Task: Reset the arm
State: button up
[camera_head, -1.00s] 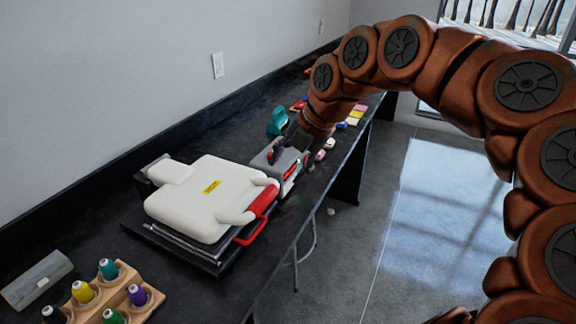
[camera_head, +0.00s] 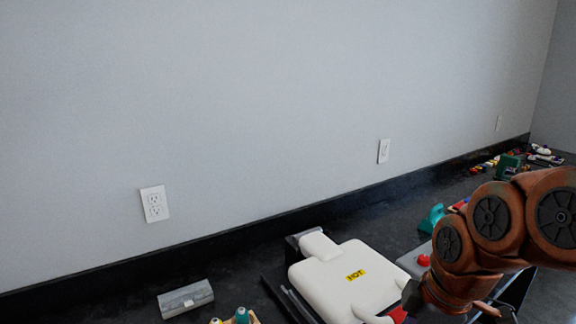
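My copper-brown arm comes in from the right edge in the head view. It bends down toward the counter, in front of part of the white heat press (camera_head: 333,282) with the yellow HOT label and a grey device with a red knob (camera_head: 424,260). My gripper is at the low end of the arm near the bottom edge, and only a dark part of it (camera_head: 494,310) shows. Its fingertips are not clearly visible, so its opening and any contact cannot be told.
A black counter (camera_head: 240,258) runs along the grey wall. A grey box (camera_head: 186,299) and thread spools (camera_head: 242,316) are at the lower left. A teal object (camera_head: 432,217) stands behind the arm. Small coloured items (camera_head: 486,166) and a green box (camera_head: 508,167) lie at the far end.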

jog(key=s+a+f+m+g+h+p, duration=0.1)
jog(key=s+f+m+g+p, duration=0.2)
jog(key=s+m, duration=1.1)
jog(key=shift+s+a+f+m+g+h, duration=0.2)
jog(key=shift+s+f+m+g+h, duration=0.15)
jog(key=shift+f, duration=0.85)
jog(key=shift+c, duration=0.3)
